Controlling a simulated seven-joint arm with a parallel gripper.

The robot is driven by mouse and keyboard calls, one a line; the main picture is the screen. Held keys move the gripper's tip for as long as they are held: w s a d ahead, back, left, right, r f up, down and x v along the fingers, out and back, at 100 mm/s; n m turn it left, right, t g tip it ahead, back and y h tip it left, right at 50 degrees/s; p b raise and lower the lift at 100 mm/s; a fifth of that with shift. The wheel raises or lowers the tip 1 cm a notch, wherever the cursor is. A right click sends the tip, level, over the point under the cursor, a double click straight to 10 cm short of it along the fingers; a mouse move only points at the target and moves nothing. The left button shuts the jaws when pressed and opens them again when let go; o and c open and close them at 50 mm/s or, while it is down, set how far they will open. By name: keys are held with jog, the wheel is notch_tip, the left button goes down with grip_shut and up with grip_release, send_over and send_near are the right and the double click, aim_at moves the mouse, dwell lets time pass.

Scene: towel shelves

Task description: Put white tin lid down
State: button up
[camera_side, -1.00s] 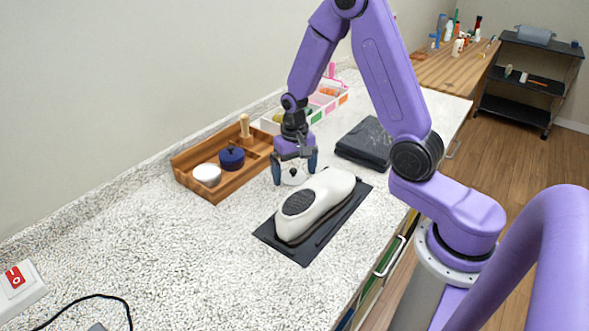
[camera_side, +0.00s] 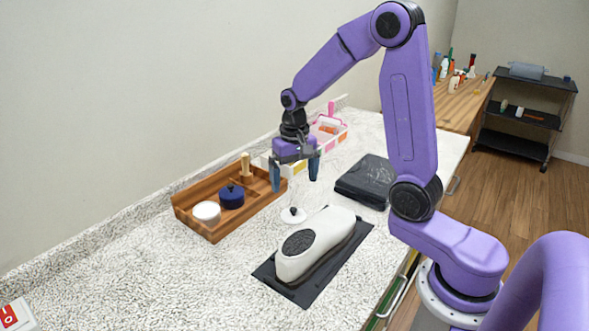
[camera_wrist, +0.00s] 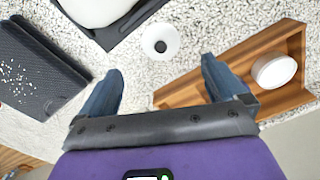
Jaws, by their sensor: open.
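The white tin lid (camera_side: 293,215) with a dark knob lies flat on the speckled counter, between the wooden tray and the white shoe-shaped object. It also shows in the wrist view (camera_wrist: 160,42), ahead of the fingers. My gripper (camera_side: 295,183) is open and empty, raised above the counter and apart from the lid. Its two blue fingers are spread wide in the wrist view (camera_wrist: 160,85). A white round tin (camera_side: 206,212) sits in the wooden tray (camera_side: 217,237), beside a dark blue lidded pot (camera_side: 231,196).
The white shoe-shaped object (camera_side: 315,242) rests on a black mat (camera_side: 289,290) close to the lid. A dark folded towel or slab (camera_side: 365,180) lies behind on the right. A divided white bin (camera_side: 329,133) stands at the back.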

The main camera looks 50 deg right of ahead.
jog(key=s+a+r+n, duration=0.1)
jog(key=s+a+n, duration=0.2)
jog(key=s+a+r+n, duration=0.1)
jog(key=s+a+n, duration=0.2)
jog(key=s, duration=0.1)
jog(key=s+a+r+n, duration=0.1)
jog(key=s+a+n, duration=0.2)
jog(key=shift+s+a+r, duration=0.15)
jog(key=shift+s+r, duration=0.15)
jog(key=shift+r, duration=0.1)
jog(key=s+n, duration=0.8)
jog(key=s, duration=0.7)
jog(key=shift+a+n, duration=0.3)
jog(key=shift+a, duration=0.1)
jog(key=shift+s, duration=0.25)
jog(key=c, duration=0.9)
jog(key=shift+w, duration=0.15)
